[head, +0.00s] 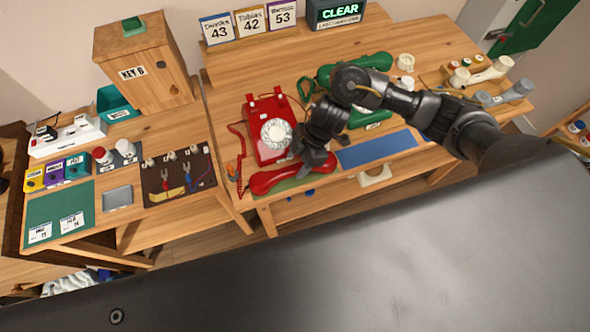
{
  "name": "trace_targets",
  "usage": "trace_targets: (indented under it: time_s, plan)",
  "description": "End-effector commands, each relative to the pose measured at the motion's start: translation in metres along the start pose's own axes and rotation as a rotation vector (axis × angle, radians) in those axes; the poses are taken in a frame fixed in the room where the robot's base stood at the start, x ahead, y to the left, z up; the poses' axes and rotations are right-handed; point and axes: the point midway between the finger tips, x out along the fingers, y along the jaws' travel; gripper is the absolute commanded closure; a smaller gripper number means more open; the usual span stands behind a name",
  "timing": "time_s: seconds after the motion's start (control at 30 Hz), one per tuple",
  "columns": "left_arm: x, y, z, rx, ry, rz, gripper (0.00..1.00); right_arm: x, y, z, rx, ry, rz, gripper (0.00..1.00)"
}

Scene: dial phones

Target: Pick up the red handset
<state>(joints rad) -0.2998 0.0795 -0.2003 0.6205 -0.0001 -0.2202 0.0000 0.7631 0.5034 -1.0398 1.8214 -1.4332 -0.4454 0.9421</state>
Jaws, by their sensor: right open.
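A red dial phone (270,132) stands on the wooden table, its cradle empty. The red handset (270,181) lies off the phone on a green mat near the table's front edge, running left to right. My right gripper (318,163) is over the right part of the handset, its arm coming in from the right. Its jaws are open. It hides part of the handset, and I cannot tell if it touches it. My left gripper is not in view.
A green phone with its handset (366,63) is partly hidden behind my right arm. A blue mat (377,149) lies right of the gripper. A cream handset (490,73) lies further right. The left table holds a wooden box (146,60) and a dark tool mat (164,186).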

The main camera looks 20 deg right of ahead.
Motion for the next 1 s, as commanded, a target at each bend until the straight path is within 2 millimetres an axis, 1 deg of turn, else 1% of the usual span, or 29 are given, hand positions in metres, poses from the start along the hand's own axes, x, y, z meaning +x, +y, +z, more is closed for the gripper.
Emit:
trace_targets:
  time_s: [0.13, 0.23, 0.33, 0.53, 0.93, 0.97, 1.0]
  plan:
    - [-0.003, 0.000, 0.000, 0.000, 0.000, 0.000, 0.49, 0.023, -0.002, 0.002, 0.002, 0.000, -0.003, 0.45]
    - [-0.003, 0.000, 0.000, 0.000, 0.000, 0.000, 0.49, 0.034, -0.002, 0.003, 0.001, 0.000, -0.003, 0.45]
    - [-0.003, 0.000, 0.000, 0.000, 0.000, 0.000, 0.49, 0.038, -0.001, 0.003, 0.000, 0.001, -0.001, 0.45]
    - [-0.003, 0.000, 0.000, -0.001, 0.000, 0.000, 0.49, 0.038, -0.001, 0.003, -0.001, 0.000, 0.000, 0.45]
    - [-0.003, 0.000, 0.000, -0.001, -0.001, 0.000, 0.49, 0.038, -0.001, 0.003, -0.001, 0.000, 0.000, 0.98]
    - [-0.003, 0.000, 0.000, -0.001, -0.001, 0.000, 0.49, 0.038, -0.001, 0.003, -0.001, 0.000, 0.000, 1.00]
    - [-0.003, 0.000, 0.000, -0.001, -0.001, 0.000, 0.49, 0.037, -0.001, 0.002, -0.001, 0.001, 0.001, 1.00]
